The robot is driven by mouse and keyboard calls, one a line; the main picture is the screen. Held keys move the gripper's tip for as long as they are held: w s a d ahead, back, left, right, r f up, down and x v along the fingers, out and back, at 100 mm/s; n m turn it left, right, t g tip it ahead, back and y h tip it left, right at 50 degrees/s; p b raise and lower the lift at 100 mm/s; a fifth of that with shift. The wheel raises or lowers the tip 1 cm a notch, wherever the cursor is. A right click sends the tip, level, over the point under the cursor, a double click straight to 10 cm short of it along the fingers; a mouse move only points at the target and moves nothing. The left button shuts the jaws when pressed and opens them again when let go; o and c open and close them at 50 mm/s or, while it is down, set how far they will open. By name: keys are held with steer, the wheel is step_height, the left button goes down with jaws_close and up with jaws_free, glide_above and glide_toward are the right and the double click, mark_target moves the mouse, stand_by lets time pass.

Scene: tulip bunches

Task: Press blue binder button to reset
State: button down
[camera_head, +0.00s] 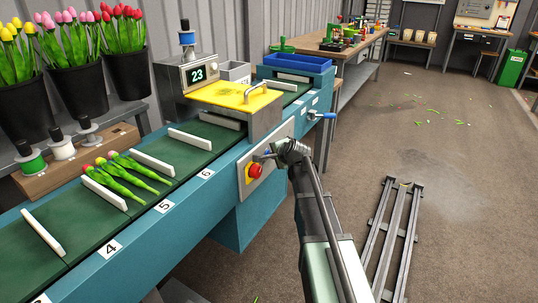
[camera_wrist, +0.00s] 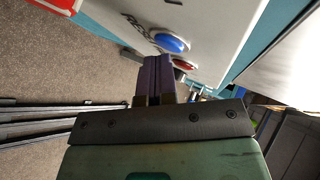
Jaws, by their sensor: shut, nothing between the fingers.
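The binder (camera_head: 235,95) has a yellow top and a display reading 23, over a green belt. In the wrist view a round blue button (camera_wrist: 172,42) sits on its pale side panel (camera_wrist: 205,15), with a smaller red round part (camera_wrist: 183,64) beside it. My gripper (camera_wrist: 153,75) is shut and empty, its fingertips close below the blue button; I cannot tell whether they touch. In the head view my gripper (camera_head: 272,154) is at the same panel, right of the red stop button (camera_head: 255,170), and the arm covers part of the panel.
A tulip bunch (camera_head: 125,175) lies on the belt (camera_head: 85,213) between white dividers. A blue tray (camera_head: 297,64) and a blue-handled lever (camera_head: 323,115) are at the far end. Black tulip buckets stand at left. A metal rail (camera_head: 395,240) lies on the floor, which is otherwise mostly clear.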

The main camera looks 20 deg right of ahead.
steer(key=shift+s, duration=0.1)
steer(key=shift+s+d, duration=0.5)
steer(key=shift+s, duration=0.05)
steer(key=s+d, duration=0.1)
steer(key=s, duration=0.1)
steer(key=s+d, duration=0.2)
stand_by(0.4)
stand_by(0.5)
